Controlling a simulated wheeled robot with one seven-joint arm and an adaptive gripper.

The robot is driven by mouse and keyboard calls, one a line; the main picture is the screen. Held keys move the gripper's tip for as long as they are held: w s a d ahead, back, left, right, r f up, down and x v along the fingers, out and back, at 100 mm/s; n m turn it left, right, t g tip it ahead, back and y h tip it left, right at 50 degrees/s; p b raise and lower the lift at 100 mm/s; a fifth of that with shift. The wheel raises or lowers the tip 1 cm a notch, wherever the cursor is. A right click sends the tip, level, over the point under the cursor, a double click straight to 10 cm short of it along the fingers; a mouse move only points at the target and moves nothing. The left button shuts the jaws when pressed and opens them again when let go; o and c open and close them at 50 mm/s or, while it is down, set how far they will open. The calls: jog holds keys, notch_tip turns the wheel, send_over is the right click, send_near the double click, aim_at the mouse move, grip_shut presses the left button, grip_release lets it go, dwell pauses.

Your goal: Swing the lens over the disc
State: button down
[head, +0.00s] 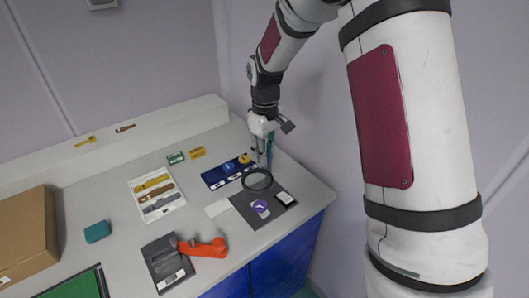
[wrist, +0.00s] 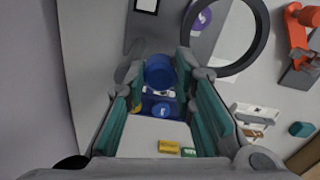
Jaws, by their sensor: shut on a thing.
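The lens is a black ring (head: 257,179) at the near side of my gripper, over the far edge of a dark grey mat (head: 280,212). The purple disc (head: 260,207) lies on that mat, nearer than the ring in the head view. In the wrist view the ring (wrist: 265,35) is at the upper right, and the disc (wrist: 202,17) shows at its inner left edge. My gripper (head: 262,158) points down; its teal pads (wrist: 165,88) are shut on a blue cylindrical knob (wrist: 160,70). The joint between knob and ring is hidden.
A blue tray (head: 222,174) with round pieces lies behind the ring. A white-framed card (head: 285,198) lies on the mat. A white tool tray (head: 157,193), an orange device (head: 205,247) and a cardboard box (head: 25,237) stand left. The wall is close on the right.

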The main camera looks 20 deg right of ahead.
jog(key=c, duration=1.3)
grip_release()
jog(key=shift+c, duration=0.2)
notch_tip(320, 180, up, 12)
jog(key=s+r+m+t, duration=0.2)
jog(key=s+r+m, duration=0.1)
jog(key=s+r, duration=0.8)
jog(key=s+f+m+t, duration=0.2)
jog(key=s+m+t, duration=0.1)
jog(key=s, duration=1.5)
jog(key=shift+a+f, duration=0.3)
jog(key=shift+a, duration=0.15)
